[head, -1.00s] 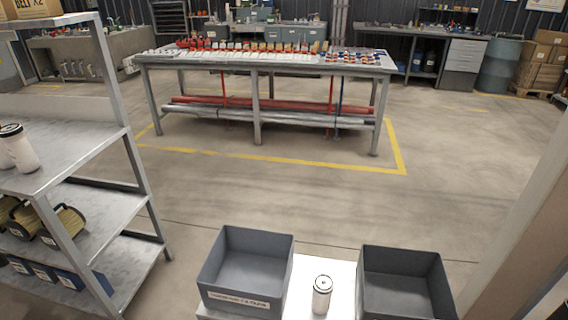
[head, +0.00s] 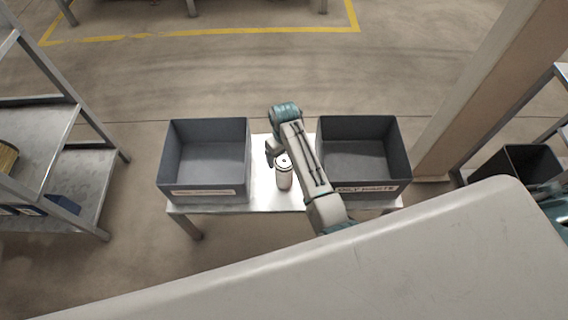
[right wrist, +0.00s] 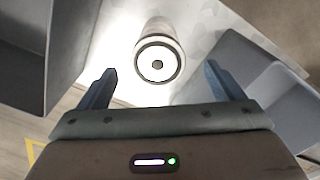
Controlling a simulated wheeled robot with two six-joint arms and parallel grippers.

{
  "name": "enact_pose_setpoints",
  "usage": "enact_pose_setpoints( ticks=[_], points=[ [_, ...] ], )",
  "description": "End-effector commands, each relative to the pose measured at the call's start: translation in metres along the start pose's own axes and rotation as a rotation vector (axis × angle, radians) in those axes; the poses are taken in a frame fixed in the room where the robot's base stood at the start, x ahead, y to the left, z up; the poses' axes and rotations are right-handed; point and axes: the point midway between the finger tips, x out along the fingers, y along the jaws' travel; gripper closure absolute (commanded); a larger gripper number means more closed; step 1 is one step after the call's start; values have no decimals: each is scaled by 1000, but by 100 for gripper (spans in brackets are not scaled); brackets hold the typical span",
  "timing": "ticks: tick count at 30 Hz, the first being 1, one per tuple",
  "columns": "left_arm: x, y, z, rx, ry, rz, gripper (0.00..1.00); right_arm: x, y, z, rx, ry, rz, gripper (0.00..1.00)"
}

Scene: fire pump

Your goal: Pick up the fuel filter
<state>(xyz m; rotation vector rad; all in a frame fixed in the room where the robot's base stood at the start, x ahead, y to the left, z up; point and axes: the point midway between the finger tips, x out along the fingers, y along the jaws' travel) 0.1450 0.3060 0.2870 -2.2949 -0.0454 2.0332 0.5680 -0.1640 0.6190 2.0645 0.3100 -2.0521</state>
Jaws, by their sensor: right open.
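The fuel filter (head: 284,176) is a white canister with a dark-rimmed top. It stands upright on a small white table (head: 262,190) between two grey bins. In the right wrist view the filter (right wrist: 159,62) shows its round top with a dark centre hole. My right gripper (head: 272,150) is at the filter, just left of its top in the head view. In the right wrist view its two fingers (right wrist: 159,85) are apart, with the filter between and ahead of them and no visible grip on it. My left gripper is not in view.
A grey bin (head: 205,192) stands left of the filter and another (head: 370,189) labelled for oily waste stands right. A metal shelf (head: 62,150) is at the left, and a beige post (head: 480,90) at the right. Open floor lies behind the table.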

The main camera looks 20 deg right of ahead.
Motion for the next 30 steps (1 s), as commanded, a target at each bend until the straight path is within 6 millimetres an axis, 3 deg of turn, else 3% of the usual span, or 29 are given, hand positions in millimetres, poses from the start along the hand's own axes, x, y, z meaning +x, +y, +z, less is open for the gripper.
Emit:
enact_pose_setpoints(
  ticks=[1, 4, 12, 30],
  points=[
    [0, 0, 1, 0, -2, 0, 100, -9, -1, -5, -4, -2, -1, 12],
    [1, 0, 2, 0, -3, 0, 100, -10, -1, -7, -9, -9, -3, 12],
    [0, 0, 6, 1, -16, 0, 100, 30, -1, -7, -10, -10, -4, 12],
    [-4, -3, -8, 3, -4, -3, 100, 91, 2, -4, -8, -8, -4, 12]
  ],
)
